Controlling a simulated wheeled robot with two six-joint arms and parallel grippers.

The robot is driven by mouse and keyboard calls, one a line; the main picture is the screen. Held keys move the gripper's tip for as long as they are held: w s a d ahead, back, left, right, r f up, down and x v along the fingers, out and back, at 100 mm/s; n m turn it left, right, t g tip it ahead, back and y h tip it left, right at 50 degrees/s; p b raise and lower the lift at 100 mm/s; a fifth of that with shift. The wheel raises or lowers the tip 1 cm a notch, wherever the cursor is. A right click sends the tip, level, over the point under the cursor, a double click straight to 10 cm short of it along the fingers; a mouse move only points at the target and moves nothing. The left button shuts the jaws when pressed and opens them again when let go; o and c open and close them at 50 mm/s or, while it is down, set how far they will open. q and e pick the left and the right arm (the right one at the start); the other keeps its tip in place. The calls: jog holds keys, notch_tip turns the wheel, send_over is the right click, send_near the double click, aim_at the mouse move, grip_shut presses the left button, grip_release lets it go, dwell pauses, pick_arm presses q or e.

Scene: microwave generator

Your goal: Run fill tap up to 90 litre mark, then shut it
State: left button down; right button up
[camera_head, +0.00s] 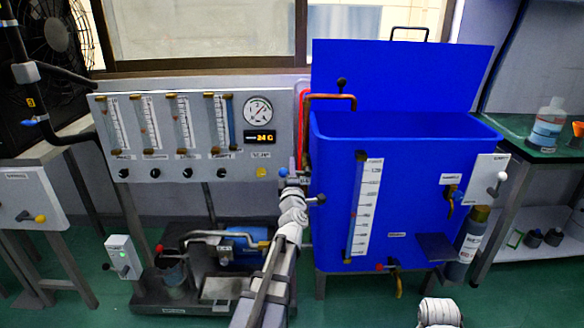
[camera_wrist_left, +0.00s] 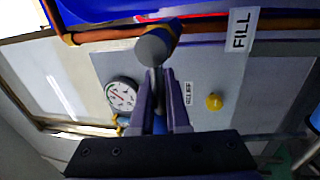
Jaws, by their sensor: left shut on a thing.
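The blue tank (camera_head: 335,145) stands right of centre with its lid raised. A white scale with a sight tube (camera_head: 364,208) is on its front; I cannot read the level or the marks. My left gripper (camera_head: 291,180) is at the tank's left edge, beside the copper fill pipe (camera_head: 330,97). In the left wrist view, its fingers (camera_wrist_left: 158,85) are shut on the grey rounded handle of the fill tap (camera_wrist_left: 154,46), near the FILL label (camera_wrist_left: 241,29). The fingers hide part of the handle. My right gripper is not in view.
A grey panel (camera_head: 135,174) with several flow tubes, a round gauge (camera_head: 257,110) and an orange display stands left of the tank. A drain tap (camera_head: 397,278) hangs under the tank. A pump unit (camera_head: 238,245) sits low on the left. A bottle (camera_head: 547,125) stands on the right bench.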

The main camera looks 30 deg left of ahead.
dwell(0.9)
pick_arm(q)
jog(key=m, duration=0.2)
jog(key=r+m+h+p, duration=0.1)
jog(key=shift+w+d+r+m, duration=0.1)
jog(key=shift+d+r+m, duration=0.1)
jog(key=shift+m, duration=0.2)
jog(key=c, duration=0.9)
grip_release()
jog(key=shift+b+v, duration=0.5)
jog(key=shift+v, duration=3.35)
